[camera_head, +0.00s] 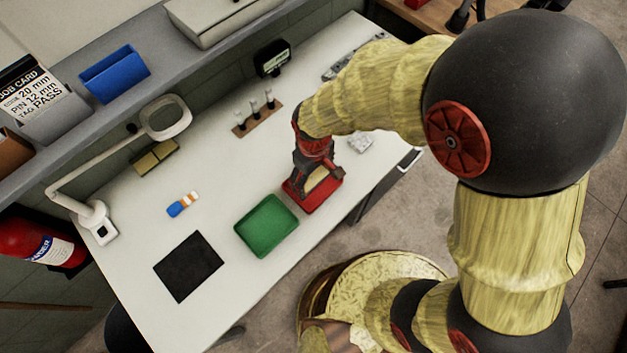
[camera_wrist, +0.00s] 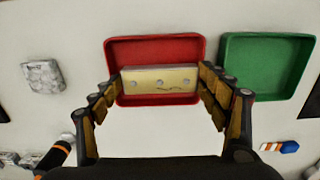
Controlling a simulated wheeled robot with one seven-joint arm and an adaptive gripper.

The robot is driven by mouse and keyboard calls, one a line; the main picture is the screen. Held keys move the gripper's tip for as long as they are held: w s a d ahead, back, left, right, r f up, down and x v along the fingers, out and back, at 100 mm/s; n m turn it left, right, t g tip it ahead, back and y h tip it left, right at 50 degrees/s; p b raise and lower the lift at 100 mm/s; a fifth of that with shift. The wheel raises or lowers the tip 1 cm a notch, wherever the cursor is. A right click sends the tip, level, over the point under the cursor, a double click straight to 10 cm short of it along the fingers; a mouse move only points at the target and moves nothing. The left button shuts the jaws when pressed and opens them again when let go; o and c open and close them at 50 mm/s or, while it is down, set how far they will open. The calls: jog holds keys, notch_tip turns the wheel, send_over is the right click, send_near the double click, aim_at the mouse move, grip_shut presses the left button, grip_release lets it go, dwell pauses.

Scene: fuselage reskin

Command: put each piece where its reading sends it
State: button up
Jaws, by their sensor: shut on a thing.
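My gripper (camera_wrist: 160,82) is shut on a cream piece (camera_wrist: 158,78), with one finger at each end of it. The piece shows several grey round spots and a dark wavy line like a crack. It is over the red tray (camera_wrist: 155,43) in the wrist view; I cannot tell whether it touches the tray floor. In the head view my gripper (camera_head: 314,175) points down over the red tray (camera_head: 328,194), hiding part of it. The green tray (camera_head: 265,226) stands beside it, empty. The job card (camera_head: 34,92) reads 20 mm, pin 12 mm, tag PASS.
A black mat (camera_head: 188,266) and a blue, white and orange item (camera_head: 183,204) lie on the bench. A pin stand (camera_head: 257,118), a dark display (camera_head: 272,58), a magnifier lamp (camera_head: 165,117) and tan blocks (camera_head: 155,157) stand farther back. A grey block (camera_head: 361,142) lies right of my gripper.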

aim_at(313, 176)
jog(key=shift+w+f, duration=0.3)
jog(key=shift+f, duration=0.1)
jog(key=shift+w+f+b, duration=0.15)
jog(key=shift+f+b, duration=0.3)
jog(key=shift+f, duration=0.4)
jog(key=shift+w+f+b, duration=0.1)
jog(key=shift+f+b, duration=0.3)
jog(key=shift+f, duration=0.45)
jog(key=shift+f, duration=0.2)
jog(key=o, duration=1.3)
jog(key=shift+r, duration=0.1)
notch_tip(313, 176, up, 12)
jog(key=p, duration=0.3)
jog(key=shift+r+p, duration=0.1)
jog(key=shift+p, duration=0.25)
